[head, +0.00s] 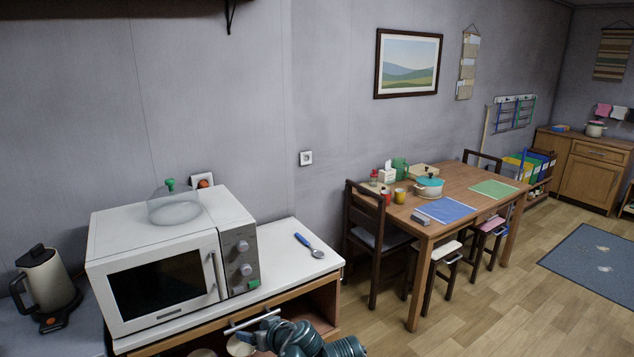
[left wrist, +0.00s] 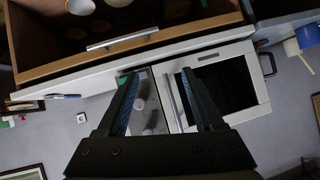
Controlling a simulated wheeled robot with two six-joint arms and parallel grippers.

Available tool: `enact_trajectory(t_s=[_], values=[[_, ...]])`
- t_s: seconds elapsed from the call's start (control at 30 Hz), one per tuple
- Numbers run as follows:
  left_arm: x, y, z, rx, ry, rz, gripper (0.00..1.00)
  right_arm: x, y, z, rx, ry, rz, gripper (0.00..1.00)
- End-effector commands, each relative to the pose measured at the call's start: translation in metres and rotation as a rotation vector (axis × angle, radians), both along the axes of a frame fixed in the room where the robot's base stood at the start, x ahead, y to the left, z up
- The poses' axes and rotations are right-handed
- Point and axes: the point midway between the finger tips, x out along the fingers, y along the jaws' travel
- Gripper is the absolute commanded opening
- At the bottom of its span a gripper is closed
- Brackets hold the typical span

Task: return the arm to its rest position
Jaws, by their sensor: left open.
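My left gripper (left wrist: 158,78) is open in the left wrist view, with nothing between its two dark, blue-lined fingers. Beyond the fingers are the white counter edge and the microwave (left wrist: 235,88). In the head view my left arm comes in at the bottom edge, and the gripper (head: 262,335) shows partly in front of the cabinet, near a pale bar handle (head: 252,319). That handle also shows in the left wrist view (left wrist: 122,39), apart from the fingers. My right gripper is in neither view.
The white microwave (head: 155,265) with a clear dome (head: 174,206) on top stands on the counter. A blue-handled spoon (head: 310,246) lies on the counter's right part. A kettle (head: 46,284) stands at left. A dining table (head: 455,217) with chairs is at right; open floor lies beyond.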

Motion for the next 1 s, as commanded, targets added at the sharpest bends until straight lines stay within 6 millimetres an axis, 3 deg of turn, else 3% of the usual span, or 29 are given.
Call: enact_trajectory(t_s=[0.2, 0.43, 0.6, 1.0], values=[[-0.081, -0.043, -0.054, -0.106, 0.582, -0.262, 0.69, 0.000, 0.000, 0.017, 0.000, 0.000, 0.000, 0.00], [-0.145, -0.091, -0.071, -0.230, 0.935, -0.614, 0.69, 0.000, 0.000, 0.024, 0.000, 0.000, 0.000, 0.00], [-0.162, -0.106, -0.073, -0.270, 1.016, -0.739, 0.69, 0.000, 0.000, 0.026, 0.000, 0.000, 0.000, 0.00], [-0.163, -0.107, -0.073, -0.273, 1.023, -0.753, 0.69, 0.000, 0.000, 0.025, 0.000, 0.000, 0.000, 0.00]])
